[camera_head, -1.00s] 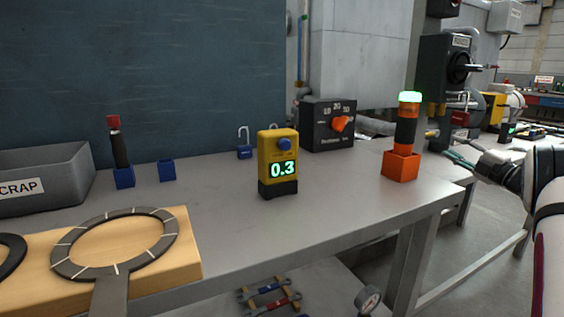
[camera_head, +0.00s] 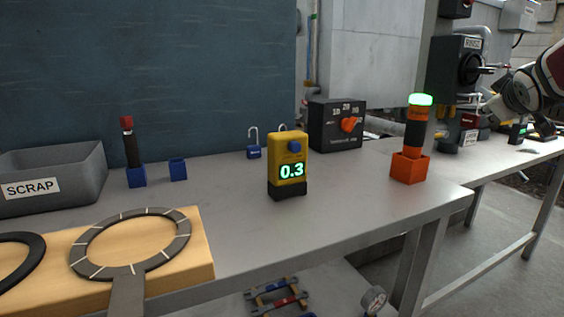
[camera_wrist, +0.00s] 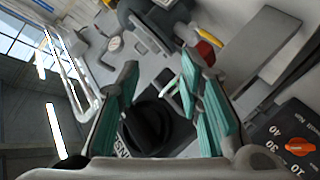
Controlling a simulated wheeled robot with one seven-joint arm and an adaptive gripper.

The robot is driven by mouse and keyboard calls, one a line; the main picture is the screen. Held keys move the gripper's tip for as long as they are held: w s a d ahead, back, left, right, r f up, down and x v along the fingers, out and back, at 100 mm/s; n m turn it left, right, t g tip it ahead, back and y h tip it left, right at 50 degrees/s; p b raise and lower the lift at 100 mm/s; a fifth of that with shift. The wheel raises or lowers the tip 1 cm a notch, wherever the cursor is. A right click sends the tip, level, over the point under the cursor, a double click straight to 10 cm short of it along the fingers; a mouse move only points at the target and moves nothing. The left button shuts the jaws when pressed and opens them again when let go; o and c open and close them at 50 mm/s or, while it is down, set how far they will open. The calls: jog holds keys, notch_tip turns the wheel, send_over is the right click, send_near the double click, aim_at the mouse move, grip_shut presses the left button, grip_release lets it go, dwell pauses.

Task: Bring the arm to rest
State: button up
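My arm (camera_head: 538,88) reaches in from the right edge of the head view, raised beside the wall equipment and clear of the near bench top. The head view does not show my gripper's fingers clearly. In the wrist view my gripper (camera_wrist: 160,66) has its two teal-padded fingers spread apart, with nothing held between them.
The bench (camera_head: 345,212) holds a yellow meter reading 0.3 (camera_head: 288,170), a black dial box (camera_head: 336,125), an orange holder with a green-lit device (camera_head: 410,168), a padlock (camera_head: 254,152), a scrap bin (camera_head: 60,185) and a ring gauge (camera_head: 130,272).

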jog(key=s+a+f+m+g+y, duration=0.1)
jog(key=s+a+f+g+y, duration=0.25)
jog(key=s+a+f, duration=0.7)
jog(key=s+a+f+m+g+y+b, duration=0.15)
jog(key=s+a+f+g, duration=0.35)
jog(key=s+a, duration=1)
jog(key=s+a+f+m+g+y, duration=0.1)
jog(key=s+a+f+g+y, duration=0.25)
jog(key=s+a+f, duration=0.95)
jog(key=s+d+r+t+p, duration=0.1)
jog(key=r+p, duration=1)
jog(key=r, duration=0.2)
jog(key=s+d+r+t+p, duration=0.1)
jog(key=s+d+r+p, duration=0.1)
jog(key=r+p, duration=1)
jog(key=s+d+r+t+p, duration=0.1)
jog(key=d+r+p, duration=0.1)
jog(key=r+p, duration=0.9)
notch_tip(320, 180, up, 5)
jog(key=shift+s+d+f+n+t+h, duration=0.1)
jog(key=shift+s+d+n+t+h, duration=0.15)
jog(key=shift+n+t+h, duration=0.15)
